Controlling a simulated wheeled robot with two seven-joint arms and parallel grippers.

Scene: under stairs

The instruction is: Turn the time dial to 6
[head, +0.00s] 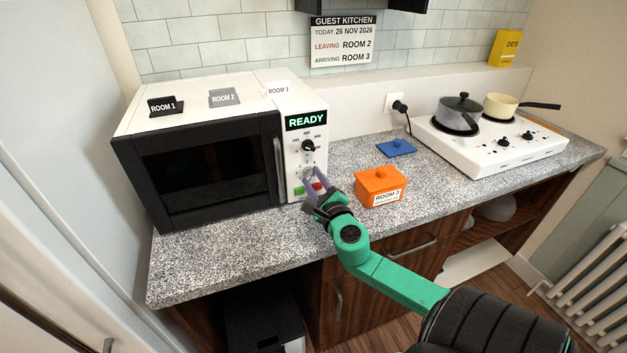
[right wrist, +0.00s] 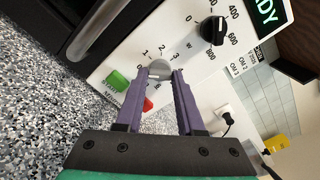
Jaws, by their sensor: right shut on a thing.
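The time dial (right wrist: 159,67) is a light grey knob low on the white control panel of the microwave (head: 210,160). Small numbers are printed around it, some hidden by my fingers. My right gripper (right wrist: 161,76), with purple fingers, is shut on the dial, one finger on each side. In the head view, the right gripper (head: 312,180) reaches the panel below the black power knob (head: 308,146). Which number the dial points at cannot be told. The display (head: 306,121) reads READY. My left gripper is not in view.
A green button (right wrist: 117,81) and a red button (right wrist: 148,104) sit just below the dial, close to my fingers. An orange lidded dish (head: 378,187) labelled ROOM 2 and a blue lid (head: 396,147) lie right of the microwave. A hob (head: 480,150) stands farther right.

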